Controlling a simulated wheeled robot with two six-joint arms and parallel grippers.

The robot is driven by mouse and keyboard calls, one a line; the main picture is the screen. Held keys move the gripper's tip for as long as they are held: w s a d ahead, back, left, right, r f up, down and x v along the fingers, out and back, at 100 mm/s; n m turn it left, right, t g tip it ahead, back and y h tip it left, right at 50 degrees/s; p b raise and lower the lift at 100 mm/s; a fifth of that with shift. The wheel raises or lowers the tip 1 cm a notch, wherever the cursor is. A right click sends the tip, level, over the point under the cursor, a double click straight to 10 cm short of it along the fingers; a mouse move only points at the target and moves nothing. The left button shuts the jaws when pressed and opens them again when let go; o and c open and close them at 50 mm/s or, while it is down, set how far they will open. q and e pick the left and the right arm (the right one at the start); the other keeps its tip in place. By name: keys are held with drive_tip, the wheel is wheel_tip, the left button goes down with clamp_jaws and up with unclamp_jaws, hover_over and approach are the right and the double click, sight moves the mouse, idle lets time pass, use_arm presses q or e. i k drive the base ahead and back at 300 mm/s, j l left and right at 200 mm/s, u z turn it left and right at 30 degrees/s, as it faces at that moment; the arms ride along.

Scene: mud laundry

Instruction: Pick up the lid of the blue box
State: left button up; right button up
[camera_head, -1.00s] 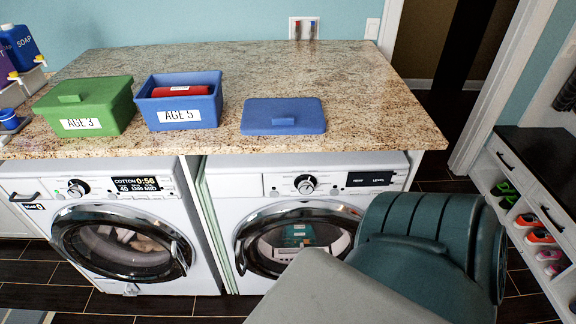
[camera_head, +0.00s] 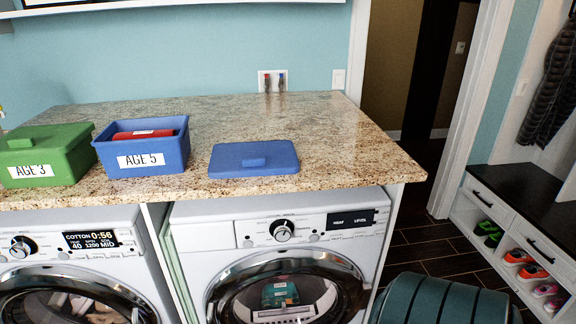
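Box and lid are apart. Neither of my grippers is visible.
A lidded green box (camera_head: 52,172), labelled AGE 3, stands left of the blue box. The granite counter (camera_head: 335,150) is clear behind and right of the lid. Two front-loading machines (camera_head: 285,232) stand below. A shoe bench (camera_head: 500,225) is at the right.

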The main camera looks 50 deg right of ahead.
sight(274, 157)
drive_tip(key=i+l+z, duration=0.1)
drive_tip(key=z, duration=0.3)
drive_tip(key=i+l+z, duration=0.1)
drive_tip(key=z, duration=0.25)
drive_tip(key=i+z, duration=0.1)
drive_tip(key=z, duration=0.3)
drive_tip(key=i+z, duration=0.1)
drive_tip(key=z, duration=0.25)
